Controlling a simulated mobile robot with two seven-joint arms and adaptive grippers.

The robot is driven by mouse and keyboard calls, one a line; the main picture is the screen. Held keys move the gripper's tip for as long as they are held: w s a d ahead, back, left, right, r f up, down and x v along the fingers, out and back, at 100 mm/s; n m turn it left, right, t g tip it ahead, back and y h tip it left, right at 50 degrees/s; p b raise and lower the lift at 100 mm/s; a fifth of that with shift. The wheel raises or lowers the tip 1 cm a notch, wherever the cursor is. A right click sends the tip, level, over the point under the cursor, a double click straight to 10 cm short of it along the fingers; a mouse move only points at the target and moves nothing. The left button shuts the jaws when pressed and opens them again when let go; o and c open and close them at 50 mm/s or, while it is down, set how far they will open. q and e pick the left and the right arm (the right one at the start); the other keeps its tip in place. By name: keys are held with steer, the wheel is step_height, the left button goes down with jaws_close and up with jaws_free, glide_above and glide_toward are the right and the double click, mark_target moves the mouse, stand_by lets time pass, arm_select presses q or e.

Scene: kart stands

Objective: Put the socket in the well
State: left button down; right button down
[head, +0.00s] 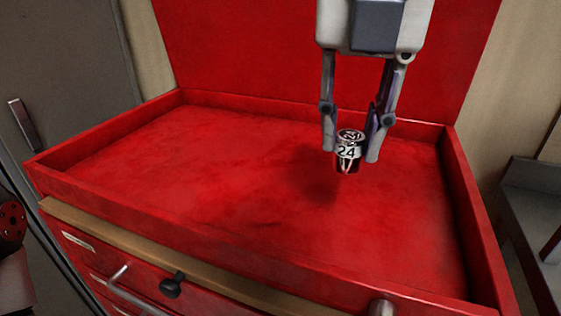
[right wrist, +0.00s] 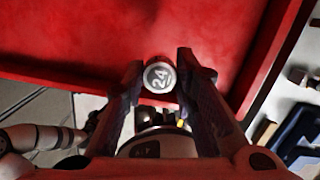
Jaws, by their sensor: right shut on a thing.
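The socket (head: 348,150) is a short metal cylinder marked 24, with a shiny top and a darker lower part. My right gripper (head: 352,142) is shut on it and holds it upright, with a finger on either side. The right wrist view shows the socket's round marked end (right wrist: 159,77) between the fingertips (right wrist: 159,80). The well is the shallow red tray top of the cart (head: 180,160), with raised walls all around. The socket hangs above the right half of its floor, with a shadow on the floor below. My left gripper is not in view.
The well's floor looks empty. Its front wall has a wooden strip (head: 130,243) below it, over red drawers with a handle (head: 135,295) and a black knob (head: 172,286). A tall red panel (head: 240,50) rises behind. A grey surface (head: 535,200) stands at the right.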

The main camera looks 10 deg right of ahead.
steer(key=w+a+f, duration=0.1)
steer(key=w+f, duration=0.1)
steer(key=w+a+f, duration=0.1)
steer(key=w+f, duration=0.1)
steer(key=w+a+f, duration=0.1)
steer(key=w+f, duration=0.2)
steer(key=shift+a, duration=0.2)
steer(key=f, duration=0.3)
steer(key=shift+w+a+f, duration=0.15)
steer(key=shift+w+f, duration=0.1)
steer(key=c, duration=1.3)
jaws_free()
steer(key=shift+f, duration=0.15)
step_height(320, 180, up, 12)
steer(key=s, duration=0.1)
steer(key=shift+s+a, duration=0.2)
steer(key=shift+a, duration=0.05)
